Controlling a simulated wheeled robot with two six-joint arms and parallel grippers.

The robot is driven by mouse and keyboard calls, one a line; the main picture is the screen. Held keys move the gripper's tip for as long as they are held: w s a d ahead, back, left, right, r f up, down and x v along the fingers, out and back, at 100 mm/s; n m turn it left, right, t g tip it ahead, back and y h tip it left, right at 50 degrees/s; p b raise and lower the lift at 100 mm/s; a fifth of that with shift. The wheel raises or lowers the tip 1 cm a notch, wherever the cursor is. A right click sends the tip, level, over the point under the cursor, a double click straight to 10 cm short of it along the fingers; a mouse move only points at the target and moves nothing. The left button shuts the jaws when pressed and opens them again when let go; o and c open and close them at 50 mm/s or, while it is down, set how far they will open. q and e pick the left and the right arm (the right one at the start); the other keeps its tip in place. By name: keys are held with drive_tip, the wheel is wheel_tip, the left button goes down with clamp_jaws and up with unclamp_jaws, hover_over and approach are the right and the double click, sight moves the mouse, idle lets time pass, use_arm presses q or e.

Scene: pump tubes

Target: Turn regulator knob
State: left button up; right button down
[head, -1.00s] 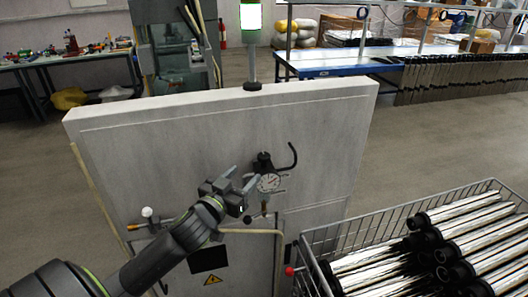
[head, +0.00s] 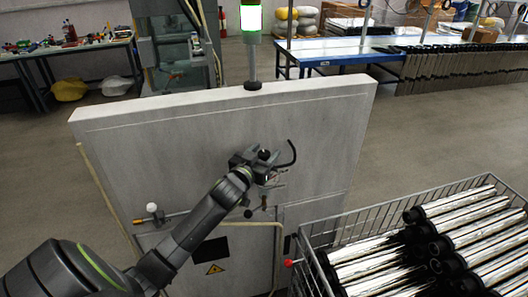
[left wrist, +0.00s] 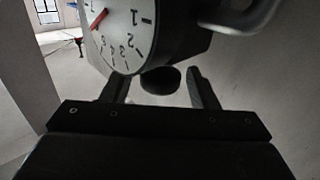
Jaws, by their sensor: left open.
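My left gripper (head: 254,163) is at the grey panel, in front of the pressure gauge, and hides most of it in the head view. In the left wrist view the gauge (left wrist: 128,30) has a white dial with a red needle and fills the top. Below it a dark round knob (left wrist: 160,80) shows between the two open fingers of the left gripper (left wrist: 158,93). The fingers stand to either side of the knob, with gaps visible; I cannot tell how deep they reach around it. My right gripper is not in view.
A black curved hose (head: 292,153) sticks out right of the gauge. A white-knobbed valve (head: 151,208) is at the panel's left. A wire basket (head: 312,243) with several shiny tubes stands at the right.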

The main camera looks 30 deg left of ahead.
use_arm(q)
drive_tip(key=c, duration=0.9)
drive_tip(key=shift+c, duration=0.2)
drive_tip(key=m+h+b, duration=0.1)
drive_tip(key=b, duration=0.1)
drive_tip(key=shift+f+h+b, duration=0.2)
drive_tip(key=shift+h+b, duration=0.1)
drive_tip(key=shift+h, duration=0.1)
drive_tip(key=m+h+b, duration=0.2)
drive_tip(key=h+b, duration=0.1)
drive_tip(key=b, duration=0.7)
drive_tip(key=m+g+h+b, duration=0.1)
drive_tip(key=m+h+b, duration=0.1)
drive_tip(key=b, duration=0.8)
drive_tip(key=shift+m+g+h+b, duration=0.3)
drive_tip(key=shift+h, duration=0.6)
drive_tip(key=shift+r+b, duration=0.15)
drive_tip(key=shift+b, duration=0.6)
